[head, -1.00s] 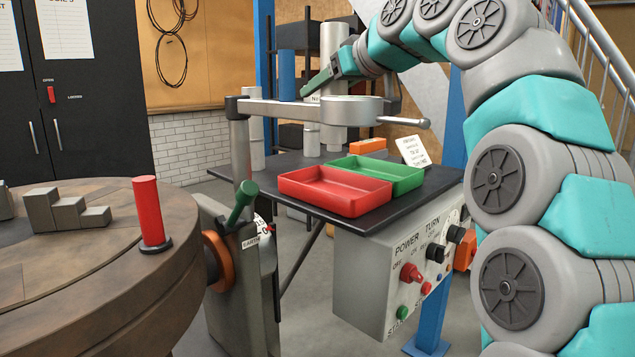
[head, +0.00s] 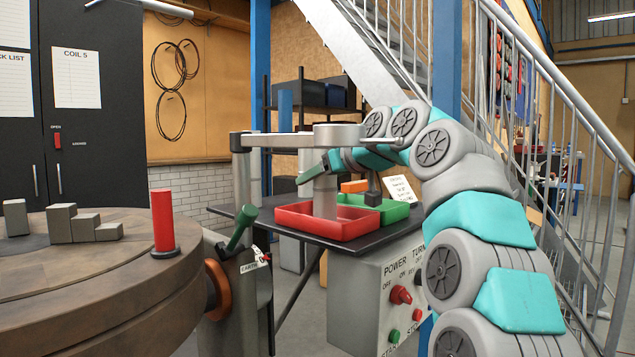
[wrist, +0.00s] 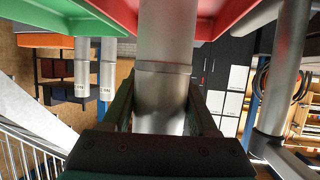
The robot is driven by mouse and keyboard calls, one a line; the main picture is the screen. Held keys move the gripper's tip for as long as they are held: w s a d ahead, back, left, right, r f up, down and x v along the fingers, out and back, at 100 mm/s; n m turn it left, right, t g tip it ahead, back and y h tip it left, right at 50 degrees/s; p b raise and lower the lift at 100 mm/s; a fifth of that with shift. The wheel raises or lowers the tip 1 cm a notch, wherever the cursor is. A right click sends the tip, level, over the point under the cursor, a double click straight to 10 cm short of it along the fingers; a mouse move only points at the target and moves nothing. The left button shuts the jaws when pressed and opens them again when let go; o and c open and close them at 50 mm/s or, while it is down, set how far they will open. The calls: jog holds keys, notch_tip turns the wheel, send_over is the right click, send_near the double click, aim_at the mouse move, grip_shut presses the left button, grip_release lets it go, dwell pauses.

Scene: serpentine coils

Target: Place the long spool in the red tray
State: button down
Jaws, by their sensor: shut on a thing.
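The long spool (head: 325,196), a pale grey metal cylinder, is upright at the red tray (head: 365,228). Its lower part is inside the tray's outline in the head view; I cannot tell whether it touches the floor. My gripper (head: 314,172), with dark green fingers, is shut around the spool. In the wrist view, the spool (wrist: 165,85) stands between both fingers of my gripper (wrist: 162,112). That view is upside down, with the red tray (wrist: 222,14) at the top. The spool's top is partly hidden by the machine's ring in the head view.
A green tray (head: 396,212) adjoins the red one on the dark table. A grey swing arm with a ring (head: 337,133) stands close to the spool. Two shorter grey spools (wrist: 82,66) show in the wrist view.

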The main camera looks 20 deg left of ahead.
jog(key=shift+c, duration=0.9)
grip_release()
jog(key=shift+r, duration=0.1)
jog(key=b+v, duration=0.1)
jog(key=v, duration=1.1)
